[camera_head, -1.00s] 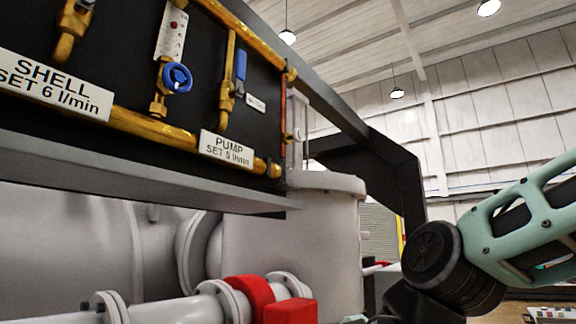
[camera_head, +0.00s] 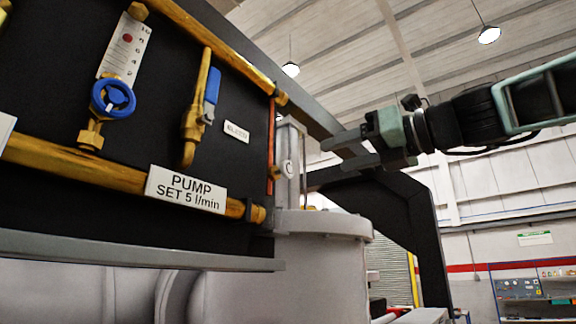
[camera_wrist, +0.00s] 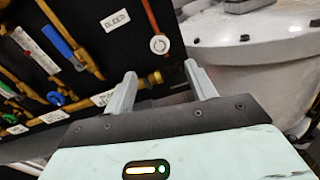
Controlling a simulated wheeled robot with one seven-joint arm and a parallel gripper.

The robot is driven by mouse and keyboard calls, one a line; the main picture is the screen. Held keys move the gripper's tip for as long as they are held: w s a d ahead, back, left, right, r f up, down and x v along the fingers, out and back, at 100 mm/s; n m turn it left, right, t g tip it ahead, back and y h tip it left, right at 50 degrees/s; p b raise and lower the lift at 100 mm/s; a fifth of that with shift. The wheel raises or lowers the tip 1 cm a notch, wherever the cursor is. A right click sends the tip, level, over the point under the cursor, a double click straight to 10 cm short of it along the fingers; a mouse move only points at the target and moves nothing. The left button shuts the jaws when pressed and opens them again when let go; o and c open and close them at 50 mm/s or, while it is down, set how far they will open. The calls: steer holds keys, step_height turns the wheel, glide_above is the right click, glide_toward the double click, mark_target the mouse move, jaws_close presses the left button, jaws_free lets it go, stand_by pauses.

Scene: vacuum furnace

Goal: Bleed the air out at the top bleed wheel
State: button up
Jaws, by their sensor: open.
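A small round pale wheel (camera_head: 287,168) sits at the lower end of a thin copper pipe (camera_head: 271,140), at the right edge of the black panel.
A blue handwheel (camera_head: 113,97) and a blue lever valve (camera_head: 212,88) are on the panel (camera_head: 55,60) to the left, above the PUMP sign (camera_head: 186,188). A white vessel (camera_head: 320,224) stands below. A dark frame (camera_head: 400,205) stands behind my gripper.

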mark_target(290, 170)
steer(key=p+x, duration=0.4)
steer(key=x, duration=0.8)
steer(key=shift+w+a, duration=0.2)
steer(key=shift+w, duration=0.05)
steer(key=c, duration=1)
